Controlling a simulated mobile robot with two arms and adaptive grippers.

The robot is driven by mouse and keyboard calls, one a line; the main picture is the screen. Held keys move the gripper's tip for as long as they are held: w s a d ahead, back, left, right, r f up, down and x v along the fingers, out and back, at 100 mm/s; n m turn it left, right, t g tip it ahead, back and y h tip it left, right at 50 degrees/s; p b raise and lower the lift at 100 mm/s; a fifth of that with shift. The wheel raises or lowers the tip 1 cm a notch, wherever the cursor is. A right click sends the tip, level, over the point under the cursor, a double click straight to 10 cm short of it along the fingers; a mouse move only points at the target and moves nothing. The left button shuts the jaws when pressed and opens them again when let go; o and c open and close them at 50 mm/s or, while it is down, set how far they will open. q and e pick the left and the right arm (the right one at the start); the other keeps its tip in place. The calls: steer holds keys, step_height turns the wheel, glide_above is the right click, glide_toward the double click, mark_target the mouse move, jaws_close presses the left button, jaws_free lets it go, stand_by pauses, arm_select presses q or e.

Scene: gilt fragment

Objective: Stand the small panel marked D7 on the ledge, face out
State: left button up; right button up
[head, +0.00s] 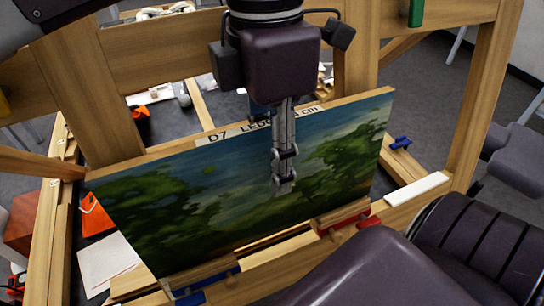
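The panel marked D7 (235,215) is a painted landscape with trees and blue sky. A white label along its top edge reads "D7" and is partly covered by my gripper. It is close to upright, painted face towards me, its lower edge close to the wooden ledge (283,265); contact there is unclear. My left gripper (284,182) comes down from above at the panel's middle, with visible finger parts in front of the painting. I cannot tell whether another finger is behind the panel or whether it grips it. My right gripper is not in view.
Wooden frame posts (85,85) stand behind and beside the panel. A red clamp (345,222) and a blue clamp (205,285) sit along the ledge. A white block (416,189) lies on the right rail. Paper (105,262) and an orange item (95,215) lie at left.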

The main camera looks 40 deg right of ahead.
arm_select(q)
steer(key=r, duration=0.7)
steer(key=shift+w+d+r, duration=0.1)
steer(key=shift+w+r, duration=0.15)
steer(key=shift+w, duration=0.05)
